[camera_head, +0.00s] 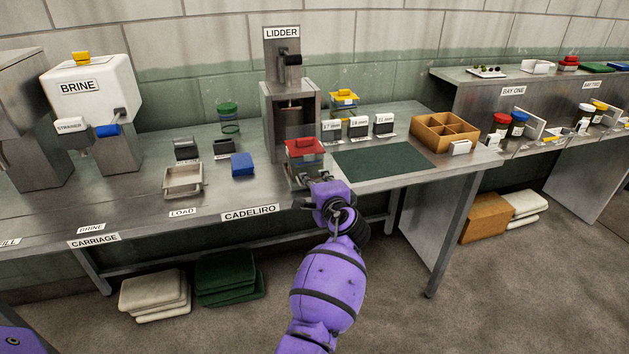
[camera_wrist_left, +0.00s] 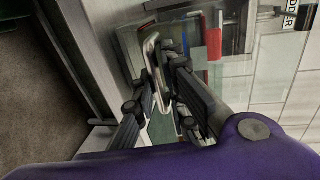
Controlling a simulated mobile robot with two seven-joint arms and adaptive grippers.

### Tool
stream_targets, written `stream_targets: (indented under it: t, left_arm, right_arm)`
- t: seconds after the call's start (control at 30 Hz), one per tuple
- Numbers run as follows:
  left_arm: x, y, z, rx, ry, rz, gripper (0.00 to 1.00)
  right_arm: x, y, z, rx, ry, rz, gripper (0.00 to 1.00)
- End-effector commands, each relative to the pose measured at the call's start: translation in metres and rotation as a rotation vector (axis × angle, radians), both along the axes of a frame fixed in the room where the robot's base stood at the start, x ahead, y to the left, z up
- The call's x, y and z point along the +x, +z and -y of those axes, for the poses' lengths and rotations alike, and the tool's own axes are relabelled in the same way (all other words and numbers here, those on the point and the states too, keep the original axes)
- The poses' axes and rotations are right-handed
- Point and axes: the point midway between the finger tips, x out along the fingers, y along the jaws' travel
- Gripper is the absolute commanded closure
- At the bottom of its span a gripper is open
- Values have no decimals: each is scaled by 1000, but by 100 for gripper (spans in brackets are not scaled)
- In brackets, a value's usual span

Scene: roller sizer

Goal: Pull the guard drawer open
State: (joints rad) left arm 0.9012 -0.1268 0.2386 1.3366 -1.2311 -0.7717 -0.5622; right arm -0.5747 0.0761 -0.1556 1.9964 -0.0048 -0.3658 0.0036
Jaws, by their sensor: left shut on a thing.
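The guard drawer (camera_head: 293,171) is at the foot of the LIDDER machine (camera_head: 270,97), at the bench's front edge. A red-lidded jar (camera_head: 306,148) shows there, partly behind what looks like a clear guard. My left gripper (camera_head: 308,184) is at the drawer's front. In the left wrist view, my left gripper (camera_wrist_left: 160,85) has its black fingers on either side of a pale bar handle (camera_wrist_left: 150,48) and is shut on it. How far the drawer is out is hard to tell. My right gripper is not in view.
A green mat (camera_head: 385,162) and a divided wooden tray (camera_head: 445,133) lie to the right. A metal tray (camera_head: 183,180) and a blue block (camera_head: 242,164) lie to the left. The floor in front of the bench is clear around my arm.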

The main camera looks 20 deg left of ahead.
Motion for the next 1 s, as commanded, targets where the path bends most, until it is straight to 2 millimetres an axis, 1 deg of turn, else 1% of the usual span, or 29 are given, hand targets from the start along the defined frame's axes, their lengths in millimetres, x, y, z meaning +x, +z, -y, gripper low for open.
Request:
stream_targets:
  t: [0.03,0.23,0.27,0.37,0.4,0.67,0.77,0.87,1.0]
  left_arm:
    - [-2,-9,1,0,0,-17,100]
    - [-2,-10,1,0,-1,-17,100]
    - [-2,-10,1,-1,-1,-17,87]
    - [-2,-9,1,-1,-1,-16,74]
    - [-2,-9,1,-1,-1,-15,72]
    - [-1,-4,0,-1,-1,-7,72]
    - [-1,-3,1,-1,0,-4,72]
    - [-7,-2,6,-2,-1,-4,72]
    - [-26,2,18,-4,-2,-4,72]
  right_arm:
    - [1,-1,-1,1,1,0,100]
    - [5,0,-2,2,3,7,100]
    - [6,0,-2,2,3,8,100]
    - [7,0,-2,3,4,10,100]
    - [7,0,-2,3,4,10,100]
    - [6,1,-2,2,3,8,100]
    - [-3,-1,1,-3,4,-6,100]
    - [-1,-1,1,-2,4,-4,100]
    - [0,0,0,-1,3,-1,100]
